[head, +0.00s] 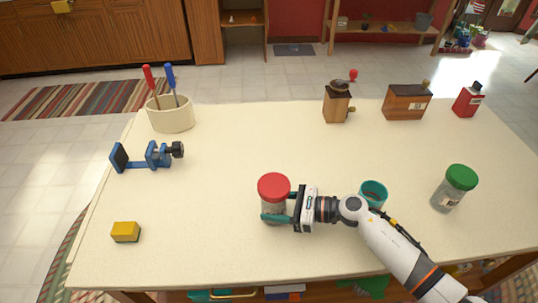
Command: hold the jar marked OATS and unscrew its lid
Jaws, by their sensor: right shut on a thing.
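A jar with a red lid (274,186) stands on the cream table, near its front middle. Its clear body (271,207) is partly hidden by my right gripper (276,216), which comes from the right and is shut on the body below the lid. The lid sits on top of the jar. A second jar with a green lid (461,177) stands at the right of the table. No OATS marking is readable on either jar from here. My left gripper is not in view.
A teal cup (373,192) stands close behind my right forearm. A blue vise (150,157), a yellow block (125,232) and a cream pot of tools (171,118) are at left. Wooden grinder (337,104), wooden box (405,103) and red box (467,102) line the back.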

